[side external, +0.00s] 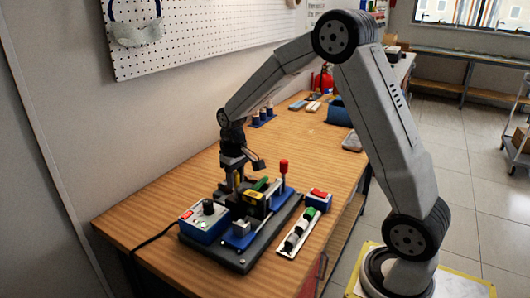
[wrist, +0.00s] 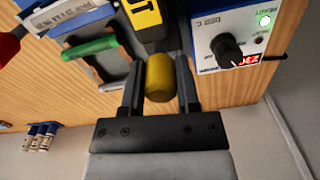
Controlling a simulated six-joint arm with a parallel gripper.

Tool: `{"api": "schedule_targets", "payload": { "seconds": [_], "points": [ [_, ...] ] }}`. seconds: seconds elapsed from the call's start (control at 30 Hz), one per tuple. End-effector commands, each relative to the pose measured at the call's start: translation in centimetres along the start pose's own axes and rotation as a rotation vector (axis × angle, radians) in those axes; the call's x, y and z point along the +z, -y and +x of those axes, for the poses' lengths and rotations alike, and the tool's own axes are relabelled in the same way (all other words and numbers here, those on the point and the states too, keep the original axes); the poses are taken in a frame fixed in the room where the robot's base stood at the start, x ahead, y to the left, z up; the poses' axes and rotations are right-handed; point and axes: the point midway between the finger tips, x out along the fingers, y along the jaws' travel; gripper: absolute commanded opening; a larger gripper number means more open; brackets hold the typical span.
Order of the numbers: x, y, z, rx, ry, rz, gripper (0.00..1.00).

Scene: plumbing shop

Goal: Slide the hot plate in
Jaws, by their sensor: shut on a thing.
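In the wrist view, my gripper (wrist: 160,92) is shut on a yellow rounded handle (wrist: 160,72), one dark finger on each side. The hot plate's black-and-yellow lettered part (wrist: 146,20) lies just beyond the handle, cut by the top edge. In the side view, my gripper (side external: 238,184) points down at the back of the bench fixture, beside the yellow-and-black hot plate part (side external: 254,204). The handle itself is hard to make out there. Whether the plate lies between the fixture's clamps cannot be told.
A blue control box (side external: 203,224) with a black knob stands left on the fixture; its green light and red display show in the wrist view (wrist: 235,38). A red-knobbed lever (side external: 283,167) rises at the right. A white tray of fittings (side external: 300,236) lies in front.

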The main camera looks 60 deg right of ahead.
Motion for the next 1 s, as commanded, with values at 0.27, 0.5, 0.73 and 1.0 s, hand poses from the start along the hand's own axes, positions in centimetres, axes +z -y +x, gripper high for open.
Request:
{"api": "schedule_targets", "payload": {
  "seconds": [0.27,0.5,0.73,1.0],
  "points": [
    [0.2,-0.1,0.2,0.002,0.01,0.0,0.76],
    [0.2,-0.1,0.1,0.001,0.008,0.0,0.76],
    [0.1,-0.1,-0.8,0.001,0.006,0.0,0.76],
    [0.1,-0.1,-4.0,0.001,0.004,0.0,0.76]
  ]
}}
